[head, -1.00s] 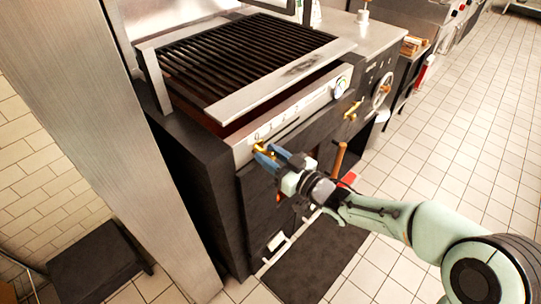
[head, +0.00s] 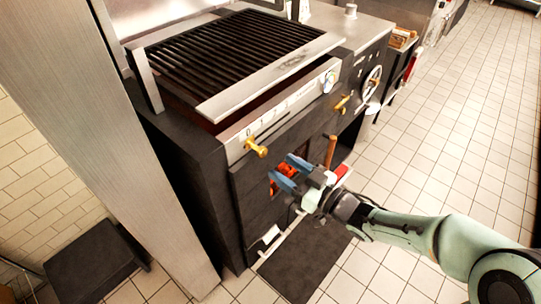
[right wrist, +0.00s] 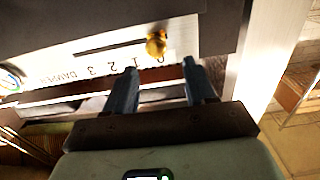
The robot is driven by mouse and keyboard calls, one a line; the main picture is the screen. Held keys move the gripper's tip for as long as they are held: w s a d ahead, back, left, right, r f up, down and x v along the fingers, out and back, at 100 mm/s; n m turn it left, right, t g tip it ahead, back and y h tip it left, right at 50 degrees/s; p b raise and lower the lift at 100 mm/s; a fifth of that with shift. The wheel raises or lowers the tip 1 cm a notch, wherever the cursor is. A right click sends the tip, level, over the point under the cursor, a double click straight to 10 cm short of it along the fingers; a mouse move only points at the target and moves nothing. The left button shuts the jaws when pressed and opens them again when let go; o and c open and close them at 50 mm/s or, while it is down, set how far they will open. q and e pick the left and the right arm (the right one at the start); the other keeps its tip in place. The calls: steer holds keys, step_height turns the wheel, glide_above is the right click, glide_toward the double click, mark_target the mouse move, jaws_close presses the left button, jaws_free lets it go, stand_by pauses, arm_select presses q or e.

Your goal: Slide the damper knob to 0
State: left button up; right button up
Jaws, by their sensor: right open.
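The brass damper knob (head: 257,148) sticks out from the front panel of the grill, near its left end. In the right wrist view the knob (right wrist: 156,43) stands at the 0 of the printed damper scale (right wrist: 100,70), which reads upside down there; 1, 2 and 3 run off to the left. My right gripper (head: 288,172) is open and empty, apart from the knob, below and to its right in the head view. In the right wrist view its two blue fingers (right wrist: 160,70) point towards the knob with a gap between them. My left gripper is not in view.
The black grill grate (head: 235,55) lies above the panel. A second brass handle (head: 342,103) and a handwheel (head: 372,83) are further right. An orange glowing opening (head: 285,170) is behind my right fingers. A steel post (head: 110,130) stands at the left.

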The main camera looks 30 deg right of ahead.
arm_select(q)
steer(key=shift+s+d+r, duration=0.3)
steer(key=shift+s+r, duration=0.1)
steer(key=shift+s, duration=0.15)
arm_select(e)
steer(key=v, duration=0.4)
steer(key=shift+s+d, duration=0.1)
steer(key=shift+s, duration=0.3)
